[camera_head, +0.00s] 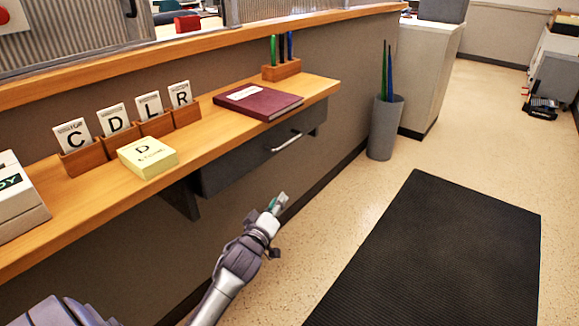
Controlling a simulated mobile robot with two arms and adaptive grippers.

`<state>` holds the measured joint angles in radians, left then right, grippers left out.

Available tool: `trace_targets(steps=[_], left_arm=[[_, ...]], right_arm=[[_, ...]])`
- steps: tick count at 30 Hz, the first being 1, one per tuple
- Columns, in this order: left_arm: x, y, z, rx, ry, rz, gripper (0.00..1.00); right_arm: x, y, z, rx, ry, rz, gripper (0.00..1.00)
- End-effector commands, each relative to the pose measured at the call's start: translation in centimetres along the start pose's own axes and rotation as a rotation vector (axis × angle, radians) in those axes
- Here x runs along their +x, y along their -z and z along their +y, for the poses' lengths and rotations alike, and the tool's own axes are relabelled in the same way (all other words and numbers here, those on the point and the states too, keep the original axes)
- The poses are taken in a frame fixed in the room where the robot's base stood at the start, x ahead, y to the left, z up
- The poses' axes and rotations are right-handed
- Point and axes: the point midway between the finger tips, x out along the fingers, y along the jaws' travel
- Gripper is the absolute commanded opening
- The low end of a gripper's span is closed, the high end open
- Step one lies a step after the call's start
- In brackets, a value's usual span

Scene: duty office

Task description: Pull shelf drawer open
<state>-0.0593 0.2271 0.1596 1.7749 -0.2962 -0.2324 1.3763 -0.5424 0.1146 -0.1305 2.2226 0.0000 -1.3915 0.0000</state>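The shelf drawer (238,164) is a dark grey box under the wooden shelf (322,86), with a light bar handle (287,142) on its front. It looks shut, its front close under the shelf's edge. My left gripper (279,203) is below the drawer and apart from the handle, reaching up from the bottom of the view. Its fingers are small and seen at an angle, so I cannot tell whether they are open or shut. Nothing shows held in it. My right gripper is not in view.
On the shelf stand card boxes lettered C, D, L and R, a yellow note block (148,158), a maroon book (258,101) and a pen holder (281,70). A grey bin (384,128) stands beyond the drawer. A black mat (440,250) lies on open floor at right.

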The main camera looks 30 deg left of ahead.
Motion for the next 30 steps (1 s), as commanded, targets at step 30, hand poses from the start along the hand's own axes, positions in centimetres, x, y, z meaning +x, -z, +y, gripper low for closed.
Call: trace_targets(steps=[30], left_arm=[[11.3, 8.8, 7.9, -0.173, -0.180, 0.155, 0.23]], right_arm=[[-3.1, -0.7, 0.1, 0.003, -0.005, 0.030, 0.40]])
